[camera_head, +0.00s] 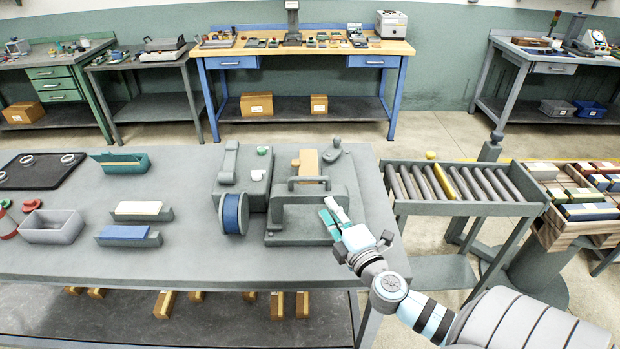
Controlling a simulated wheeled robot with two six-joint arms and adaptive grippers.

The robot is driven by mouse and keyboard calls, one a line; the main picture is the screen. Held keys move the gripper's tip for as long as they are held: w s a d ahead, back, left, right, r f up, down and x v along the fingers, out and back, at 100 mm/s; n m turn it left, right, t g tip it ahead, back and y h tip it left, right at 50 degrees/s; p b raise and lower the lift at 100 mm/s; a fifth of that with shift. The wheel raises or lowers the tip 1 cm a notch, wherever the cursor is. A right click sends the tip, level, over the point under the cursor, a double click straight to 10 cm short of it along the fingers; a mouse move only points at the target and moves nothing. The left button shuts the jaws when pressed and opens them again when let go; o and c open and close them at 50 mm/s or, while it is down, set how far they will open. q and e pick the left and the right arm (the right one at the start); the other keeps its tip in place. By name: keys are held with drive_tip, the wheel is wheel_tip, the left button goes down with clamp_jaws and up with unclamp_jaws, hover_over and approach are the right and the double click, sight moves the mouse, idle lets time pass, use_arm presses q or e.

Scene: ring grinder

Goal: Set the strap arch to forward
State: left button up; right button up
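The grinder (247,178) is a grey machine on the table, with a blue wheel (235,213) on its front left. A low dark grey arch-shaped bar (308,180) spans the machine in front of an orange block (308,163); it looks like the strap arch. My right gripper (330,219) is over the front right part of the machine's grey base, in front of and to the right of the bar. Its teal and white fingers are small here, and I cannot tell whether they are apart or touching anything. My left gripper is out of view.
Left on the table (200,265) are a black tray with rings (42,180), a teal box (122,164), a grey bin (52,228) and two holders with a white block (138,208) and a blue block (125,232). A roller conveyor (460,185) stands at the right.

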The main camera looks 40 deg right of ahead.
sight(311, 180)
drive_tip(key=p+x, duration=0.1)
drive_tip(key=x, duration=1.2)
drive_tip(key=shift+r, duration=0.15)
clamp_jaws()
